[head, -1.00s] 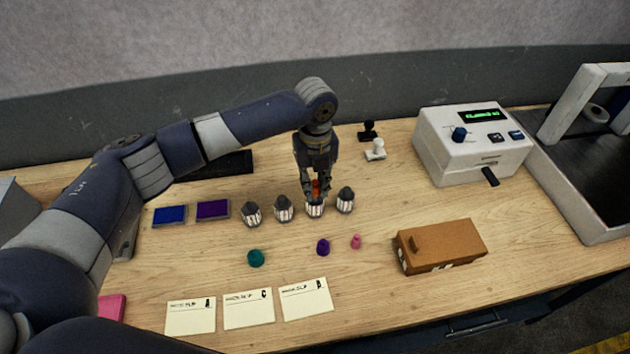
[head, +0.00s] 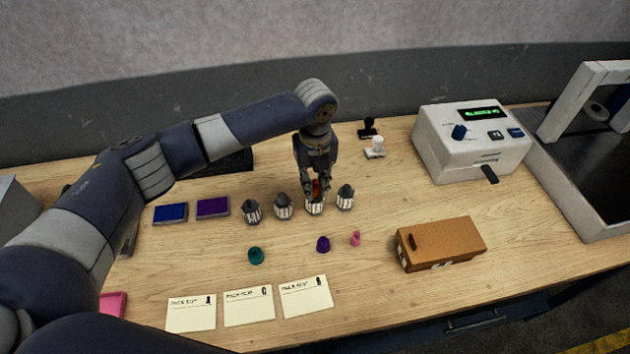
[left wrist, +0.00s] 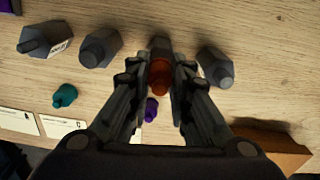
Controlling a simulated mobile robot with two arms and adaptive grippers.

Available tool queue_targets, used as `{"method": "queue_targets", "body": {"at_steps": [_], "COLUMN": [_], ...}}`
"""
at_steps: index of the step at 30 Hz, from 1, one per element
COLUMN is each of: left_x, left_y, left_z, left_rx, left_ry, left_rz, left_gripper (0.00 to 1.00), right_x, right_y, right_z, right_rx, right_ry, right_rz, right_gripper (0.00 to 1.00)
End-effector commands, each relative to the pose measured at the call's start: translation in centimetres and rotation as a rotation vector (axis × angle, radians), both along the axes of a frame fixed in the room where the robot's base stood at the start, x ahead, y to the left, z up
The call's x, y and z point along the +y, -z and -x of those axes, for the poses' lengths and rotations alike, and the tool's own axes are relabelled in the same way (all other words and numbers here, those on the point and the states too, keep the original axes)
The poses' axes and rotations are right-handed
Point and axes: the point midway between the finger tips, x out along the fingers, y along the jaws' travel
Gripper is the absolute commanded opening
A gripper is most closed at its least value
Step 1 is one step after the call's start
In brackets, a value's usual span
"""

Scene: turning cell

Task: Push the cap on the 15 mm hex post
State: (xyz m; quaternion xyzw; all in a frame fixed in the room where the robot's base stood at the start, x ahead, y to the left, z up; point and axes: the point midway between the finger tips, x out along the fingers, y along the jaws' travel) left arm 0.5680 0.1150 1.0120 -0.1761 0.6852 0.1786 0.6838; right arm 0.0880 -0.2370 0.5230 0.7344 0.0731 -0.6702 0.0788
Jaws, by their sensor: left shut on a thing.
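My left gripper (head: 316,187) points down over the third post from the left (head: 314,209) in a row of grey hex posts with white labels. It is shut on an orange-red cap (left wrist: 159,76), which sits at the top of that post. The fingers partly hide the cap and post top, so I cannot tell whether the cap is fully seated. The other posts, two on the left (head: 251,213) (head: 283,208) and one on the right (head: 345,199), are bare. A teal cap (head: 256,256), a purple cap (head: 323,244) and a pink cap (head: 355,239) lie in front. My right gripper is not in view.
Labelled cards (head: 248,306) lie at the front. Blue (head: 171,213) and purple (head: 213,207) pads lie left of the posts. A brown box (head: 440,243) and a white machine (head: 470,145) stand to the right. Two stamps (head: 375,149) stand behind.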

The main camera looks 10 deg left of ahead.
Motion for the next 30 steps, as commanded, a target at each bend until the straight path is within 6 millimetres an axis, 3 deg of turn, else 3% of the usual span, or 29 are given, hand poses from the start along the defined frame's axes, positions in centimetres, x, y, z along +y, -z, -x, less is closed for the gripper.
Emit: {"method": "queue_targets", "body": {"at_steps": [10,12,14,21,25,30], "left_x": [0.0,0.0,0.0,0.01,0.01,0.02], "left_y": [0.01,0.01,0.0,0.0,0.0,0.0], "left_z": [-0.01,-0.02,-0.01,-0.02,-0.02,-0.02], "left_rx": [-0.001,-0.001,-0.001,-0.001,-0.001,-0.001], "left_ry": [0.0,0.0,0.0,0.0,0.0,0.0], "left_rz": [0.0,0.0,0.0,0.0,0.0,0.0], "left_gripper": [0.11,0.31,0.43,0.43,0.63,0.63], "right_x": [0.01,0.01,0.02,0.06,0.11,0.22], "right_y": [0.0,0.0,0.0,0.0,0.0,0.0], "right_z": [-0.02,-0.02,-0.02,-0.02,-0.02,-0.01], "right_rx": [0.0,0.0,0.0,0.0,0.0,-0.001], "right_ry": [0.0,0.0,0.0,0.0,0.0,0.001], "right_rz": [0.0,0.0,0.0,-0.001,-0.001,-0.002], "right_gripper": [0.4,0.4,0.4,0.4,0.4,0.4]}}
